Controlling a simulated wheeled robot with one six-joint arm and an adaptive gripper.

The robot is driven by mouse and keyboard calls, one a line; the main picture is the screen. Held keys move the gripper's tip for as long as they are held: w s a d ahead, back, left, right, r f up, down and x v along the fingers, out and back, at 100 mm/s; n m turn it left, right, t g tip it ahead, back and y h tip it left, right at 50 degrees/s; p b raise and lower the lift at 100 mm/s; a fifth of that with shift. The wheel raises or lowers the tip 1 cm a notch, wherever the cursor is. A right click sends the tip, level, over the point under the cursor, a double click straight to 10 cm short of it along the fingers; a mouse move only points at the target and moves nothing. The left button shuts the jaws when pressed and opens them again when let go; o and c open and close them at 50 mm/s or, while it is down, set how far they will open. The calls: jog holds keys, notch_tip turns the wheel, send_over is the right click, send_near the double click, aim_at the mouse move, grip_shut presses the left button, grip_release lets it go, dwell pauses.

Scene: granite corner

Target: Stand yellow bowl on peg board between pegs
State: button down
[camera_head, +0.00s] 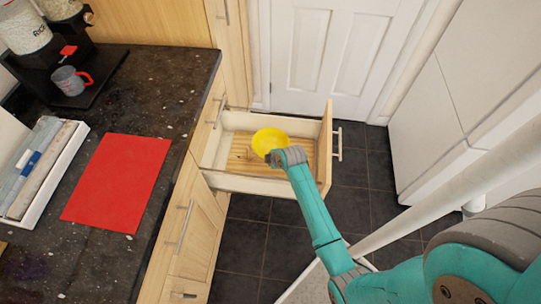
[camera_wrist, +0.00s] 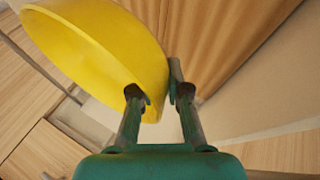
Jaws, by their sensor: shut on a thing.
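The yellow bowl (camera_head: 269,139) is over the open drawer in the head view. It fills the upper left of the wrist view (camera_wrist: 95,45), tilted, with its edge between the two fingers. My gripper (camera_wrist: 160,95) is shut on the bowl's edge. In the head view my wrist hides the fingers. A wooden board (camera_head: 242,158) forms the visible floor of the drawer; I cannot make out clear pegs on it. Whether the bowl touches the board cannot be told.
The open drawer (camera_head: 255,184) has pale walls around the bowl. A dark stone counter (camera_head: 160,85) at left holds a red mat (camera_head: 117,180), a white tray (camera_head: 70,135) and a grey cup (camera_head: 70,80). A white door (camera_head: 335,50) stands behind. Dark floor tiles are clear below.

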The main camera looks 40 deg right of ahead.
jog(key=shift+f, duration=3.85)
jog(key=c, duration=1.1)
grip_release()
jog(key=shift+r, duration=6)
jog(key=shift+a, duration=0.1)
